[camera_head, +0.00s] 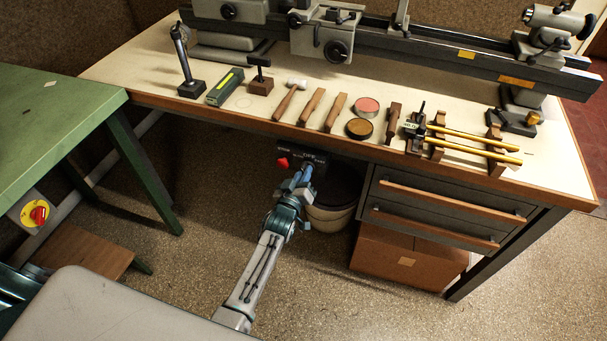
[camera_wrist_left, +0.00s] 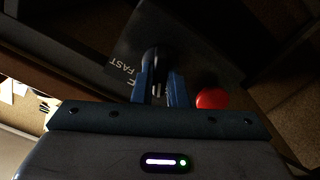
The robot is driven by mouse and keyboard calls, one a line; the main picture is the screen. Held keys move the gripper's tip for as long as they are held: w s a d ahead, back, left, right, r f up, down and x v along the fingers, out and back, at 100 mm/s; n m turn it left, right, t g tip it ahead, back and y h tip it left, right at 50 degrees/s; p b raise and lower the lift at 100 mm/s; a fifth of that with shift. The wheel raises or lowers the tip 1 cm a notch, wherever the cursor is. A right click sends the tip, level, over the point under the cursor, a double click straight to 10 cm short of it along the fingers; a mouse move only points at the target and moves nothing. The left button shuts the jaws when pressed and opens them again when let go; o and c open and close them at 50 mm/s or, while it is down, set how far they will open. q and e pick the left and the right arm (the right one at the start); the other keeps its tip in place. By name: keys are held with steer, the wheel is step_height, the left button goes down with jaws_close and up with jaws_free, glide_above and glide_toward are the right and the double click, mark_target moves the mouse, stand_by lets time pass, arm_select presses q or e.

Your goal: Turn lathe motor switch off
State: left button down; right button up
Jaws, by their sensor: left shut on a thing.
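The lathe motor switch is a dark box (camera_head: 318,160) under the front edge of the bench, with white lettering and a red button (camera_head: 282,162) at its left. In the left wrist view its panel (camera_wrist_left: 190,52) shows the word FAST, with the red button (camera_wrist_left: 212,98) to the right of my fingers. My left gripper (camera_head: 304,176) reaches up to the panel. In the wrist view my left gripper (camera_wrist_left: 160,82) is shut on a black switch lever (camera_wrist_left: 155,60). The fingers hide part of the lever, and its exact setting is unclear. My right gripper is not in view.
The lathe (camera_head: 430,50) stands along the back of the bench (camera_head: 240,118). Several tools and brass tubes (camera_head: 470,138) lie on top. A pale bucket (camera_head: 330,218), drawers (camera_head: 440,200) and a cardboard box (camera_head: 405,252) are below. A green table (camera_head: 60,110) stands left.

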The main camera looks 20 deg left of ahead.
arm_select(q)
steer(key=shift+d+m+b, duration=0.1)
steer(key=shift+m+b, duration=0.45)
steer(key=shift+m, duration=2.35)
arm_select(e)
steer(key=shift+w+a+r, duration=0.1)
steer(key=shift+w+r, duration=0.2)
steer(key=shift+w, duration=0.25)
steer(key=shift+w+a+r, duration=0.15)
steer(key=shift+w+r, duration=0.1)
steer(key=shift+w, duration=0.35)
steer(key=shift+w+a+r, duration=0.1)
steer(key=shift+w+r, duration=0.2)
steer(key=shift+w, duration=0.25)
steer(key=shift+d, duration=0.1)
arm_select(q)
steer(key=c, duration=1.5)
jaws_free()
steer(key=shift+o, duration=0.3)
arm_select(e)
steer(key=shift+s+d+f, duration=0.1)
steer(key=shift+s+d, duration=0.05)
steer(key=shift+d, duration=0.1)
arm_select(q)
steer(key=shift+s, duration=0.15)
